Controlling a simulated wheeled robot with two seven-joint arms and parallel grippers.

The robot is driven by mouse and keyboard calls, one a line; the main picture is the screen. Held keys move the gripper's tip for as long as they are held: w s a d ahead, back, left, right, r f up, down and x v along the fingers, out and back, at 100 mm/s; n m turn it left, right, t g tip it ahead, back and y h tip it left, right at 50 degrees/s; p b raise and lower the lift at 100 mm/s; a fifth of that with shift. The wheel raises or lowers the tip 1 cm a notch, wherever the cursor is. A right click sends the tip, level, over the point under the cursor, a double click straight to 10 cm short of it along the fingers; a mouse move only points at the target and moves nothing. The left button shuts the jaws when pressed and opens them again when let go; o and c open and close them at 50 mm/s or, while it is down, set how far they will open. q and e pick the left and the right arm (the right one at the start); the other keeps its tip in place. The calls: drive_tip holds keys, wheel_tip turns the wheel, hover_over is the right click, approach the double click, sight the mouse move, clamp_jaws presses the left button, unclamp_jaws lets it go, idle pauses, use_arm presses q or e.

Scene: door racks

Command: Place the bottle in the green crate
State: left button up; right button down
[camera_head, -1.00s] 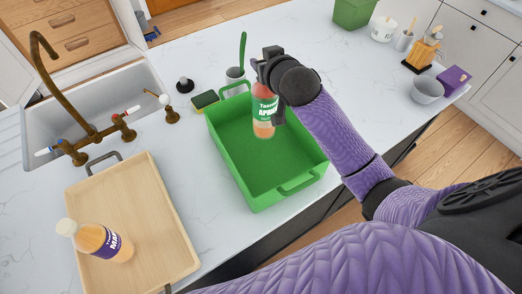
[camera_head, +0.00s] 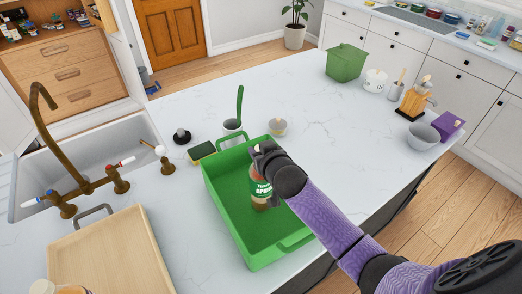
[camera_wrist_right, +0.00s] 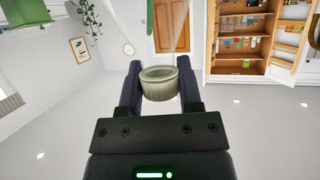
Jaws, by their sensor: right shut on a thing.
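The bottle (camera_head: 259,190), with orange contents and a green label, is upright inside the green crate (camera_head: 222,212). Its base appears at or close to the crate floor; I cannot tell if it touches. My right gripper (camera_head: 262,151) is shut on the bottle's top from above. In the right wrist view, the pale ridged cap (camera_wrist_right: 159,83) sits between the two fingers of this gripper (camera_wrist_right: 160,90). My left gripper is not in view.
A wooden tray (camera_head: 108,255) is left of the crate; another bottle's top (camera_head: 44,287) shows at the bottom edge. The counter to the right is largely clear.

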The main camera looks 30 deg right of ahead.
drive_tip(key=shift+c, duration=1.3)
unclamp_jaws()
drive_tip(key=shift+r, duration=0.15)
drive_tip(key=p+v, duration=0.1)
drive_tip(key=v, duration=1.1)
drive_tip(key=shift+p, duration=0.4)
